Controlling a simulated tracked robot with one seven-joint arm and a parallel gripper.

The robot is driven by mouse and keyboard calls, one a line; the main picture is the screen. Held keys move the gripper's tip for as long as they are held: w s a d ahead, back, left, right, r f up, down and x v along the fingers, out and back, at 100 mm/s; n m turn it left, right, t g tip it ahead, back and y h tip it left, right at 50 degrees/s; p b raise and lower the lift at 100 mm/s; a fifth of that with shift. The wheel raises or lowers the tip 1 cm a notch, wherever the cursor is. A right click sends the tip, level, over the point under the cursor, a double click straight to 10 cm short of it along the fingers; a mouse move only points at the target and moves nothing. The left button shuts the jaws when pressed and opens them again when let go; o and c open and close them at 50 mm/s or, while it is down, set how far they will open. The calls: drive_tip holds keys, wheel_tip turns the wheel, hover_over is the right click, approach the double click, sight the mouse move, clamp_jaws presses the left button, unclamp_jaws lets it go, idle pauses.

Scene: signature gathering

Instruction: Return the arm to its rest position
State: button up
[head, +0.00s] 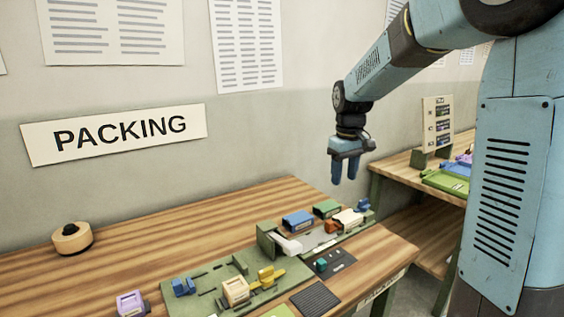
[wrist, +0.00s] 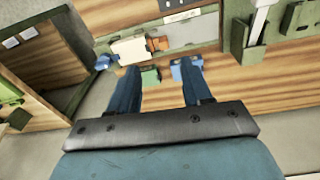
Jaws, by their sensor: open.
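My gripper (head: 345,169) hangs from my blue arm in the head view, fingers pointing down. It is in the air above the back right part of the wooden packing table (head: 150,227). In the wrist view my gripper (wrist: 160,88) has its two blue fingers apart, with nothing between them. Beyond the fingertips are a green block (wrist: 150,76) and a blue block (wrist: 181,70) on the table. The gripper touches nothing that I can see.
A green board (head: 215,285) with small parts lies on the table. Blue (head: 298,220) and green (head: 327,208) blocks stand near its back edge. A second table (head: 400,168) with a green tray (head: 446,182) stands right.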

drive_tip(key=s+d+r+m+t, duration=0.1)
drive_tip(key=s+r+m+t, duration=0.1)
drive_tip(key=s, duration=1.1)
drive_tip(key=s+d+r+m+t, duration=0.2)
drive_tip(key=s+m, duration=0.1)
drive_tip(key=s, duration=1.1)
drive_tip(key=shift+s+d+r+t, duration=0.25)
drive_tip(key=shift+d+r+t, duration=0.05)
drive_tip(key=shift+r, duration=0.05)
